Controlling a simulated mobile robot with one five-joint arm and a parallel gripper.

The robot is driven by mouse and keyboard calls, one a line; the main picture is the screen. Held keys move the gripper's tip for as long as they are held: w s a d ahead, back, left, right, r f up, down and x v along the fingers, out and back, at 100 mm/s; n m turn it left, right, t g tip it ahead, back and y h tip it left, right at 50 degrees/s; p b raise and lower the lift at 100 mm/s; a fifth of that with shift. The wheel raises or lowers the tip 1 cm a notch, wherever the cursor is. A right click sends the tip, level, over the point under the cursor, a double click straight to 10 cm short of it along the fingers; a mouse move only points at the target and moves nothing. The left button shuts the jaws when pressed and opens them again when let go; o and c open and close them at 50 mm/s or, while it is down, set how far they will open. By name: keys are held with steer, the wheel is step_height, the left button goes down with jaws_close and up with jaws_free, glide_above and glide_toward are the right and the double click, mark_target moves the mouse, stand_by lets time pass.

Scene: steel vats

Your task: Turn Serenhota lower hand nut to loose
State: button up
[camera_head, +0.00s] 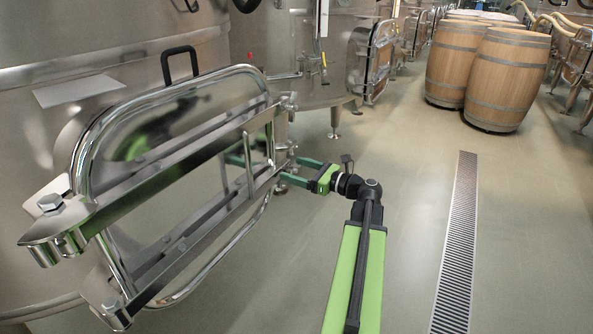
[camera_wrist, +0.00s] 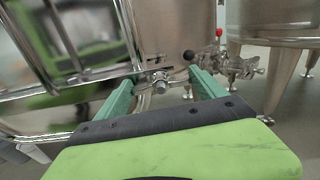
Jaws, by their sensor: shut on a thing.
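The steel vat (camera_head: 100,55) on the left has a rounded door (camera_head: 190,115) with two long clamp bars across it. The lower hand nut (camera_wrist: 161,82) is a small steel piece with arms to both sides, at the right end of the lower bar (camera_head: 190,232). My gripper (camera_head: 284,166) reaches it from the right. Its green fingers are set wide and shut on the hand nut's arms, one finger on each side, as the wrist view (camera_wrist: 163,84) shows. In the head view the fingers partly hide the nut. No name is legible on the vat.
An upper hand nut (camera_head: 287,103) sits at the upper bar's right end. A black handle (camera_head: 179,65) stands above the door. Another vat (camera_head: 310,50) is behind. Wooden barrels (camera_head: 508,78) stand at the back right. A floor drain (camera_head: 457,245) runs along open floor.

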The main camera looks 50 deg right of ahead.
steer(key=n, duration=0.3)
steer(key=shift+n, duration=0.4)
steer(key=n, duration=0.4)
steer(key=shift+a+f+n, duration=0.1)
steer(key=shift+a+n, duration=0.05)
steer(key=shift+n, duration=0.15)
steer(key=n, duration=0.4)
steer(key=shift+s, duration=0.1)
steer(key=shift+f+n, duration=0.15)
steer(key=shift+n, duration=1.65)
steer(key=o, duration=1.3)
steer(key=shift+o, duration=0.2)
